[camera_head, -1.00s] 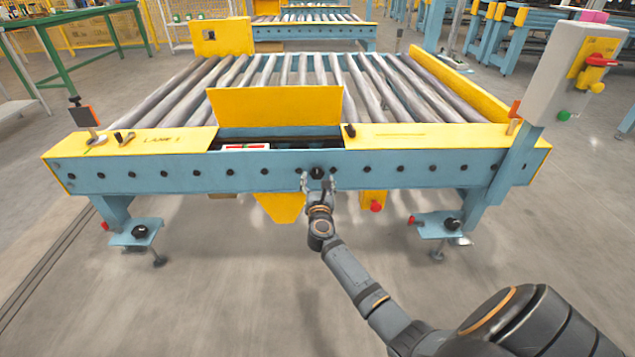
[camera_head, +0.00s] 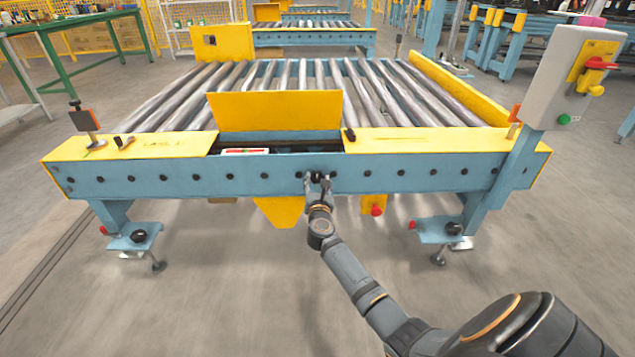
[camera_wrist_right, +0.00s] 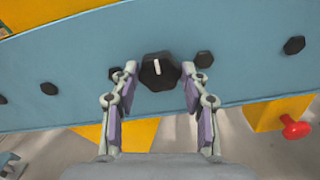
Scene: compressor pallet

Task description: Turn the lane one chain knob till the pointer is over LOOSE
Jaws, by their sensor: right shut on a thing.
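The chain knob (camera_head: 318,177) is a black faceted knob on the blue front beam of the lane one conveyor (camera_head: 120,182). In the right wrist view the knob (camera_wrist_right: 160,71) shows a white line pointing almost straight up. My right gripper (camera_head: 317,181) is shut on it. Its fingers also show in the right wrist view (camera_wrist_right: 159,74), one on each side of the knob. A small red, white and green strip (camera_head: 246,152) lies in the opening behind the beam. Its lettering and any pointer are too small to read. My left gripper is not in view.
A raised yellow flap (camera_head: 275,112) stands behind the opening. Small black bolts line the beam on both sides of the knob. A red button (camera_head: 376,211) on a yellow bracket is below right. A grey control box (camera_head: 570,78) stands at the right end.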

